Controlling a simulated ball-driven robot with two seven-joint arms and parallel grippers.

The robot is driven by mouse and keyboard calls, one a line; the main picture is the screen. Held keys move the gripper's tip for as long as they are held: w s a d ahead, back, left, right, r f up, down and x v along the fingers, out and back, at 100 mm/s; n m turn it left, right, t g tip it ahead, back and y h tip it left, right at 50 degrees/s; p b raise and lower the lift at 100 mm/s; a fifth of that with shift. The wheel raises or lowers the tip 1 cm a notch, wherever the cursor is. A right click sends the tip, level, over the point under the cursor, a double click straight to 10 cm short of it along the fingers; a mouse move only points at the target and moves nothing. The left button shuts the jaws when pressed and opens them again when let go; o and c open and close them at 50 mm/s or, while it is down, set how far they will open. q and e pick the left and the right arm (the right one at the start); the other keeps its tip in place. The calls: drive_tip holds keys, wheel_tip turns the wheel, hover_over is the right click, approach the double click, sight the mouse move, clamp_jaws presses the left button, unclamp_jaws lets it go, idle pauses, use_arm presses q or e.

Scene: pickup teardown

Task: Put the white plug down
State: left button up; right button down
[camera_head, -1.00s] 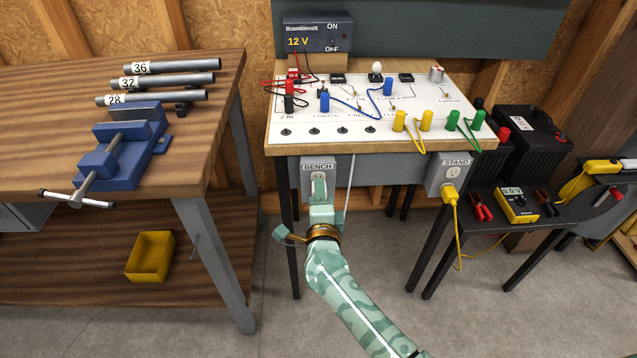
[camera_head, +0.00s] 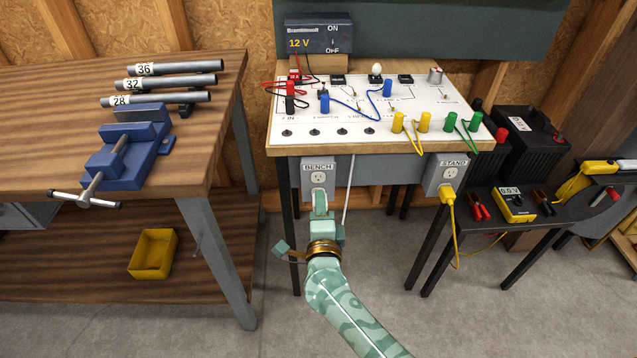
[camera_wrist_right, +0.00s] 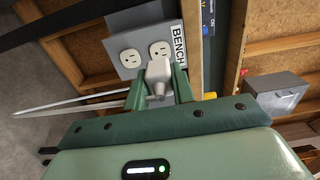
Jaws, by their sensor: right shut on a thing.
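My right gripper (camera_head: 320,198) is just in front of and below the grey BENCH outlet box (camera_head: 318,174) on the table's front. In the right wrist view its fingers are shut on the white plug (camera_wrist_right: 158,76). The plug is pale, and its front end points toward the outlet box (camera_wrist_right: 120,32). Both socket faces show in that view, and the plug appears apart from them. In the head view the plug is hidden by the gripper. A white cord (camera_head: 348,190) hangs beside the gripper. My left gripper is not in view.
The STAND outlet box (camera_head: 446,174) at the right holds a yellow plug (camera_head: 447,193) with a yellow cord. The circuit-board table (camera_head: 300,150) is above. A wooden workbench (camera_head: 60,100) with a blue vise (camera_head: 130,150) stands at left. Grey floor (camera_head: 280,320) is open below.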

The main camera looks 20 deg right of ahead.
drive_tip(key=shift+s+a, duration=0.1)
drive_tip(key=shift+s, duration=0.1)
idle(0.5)
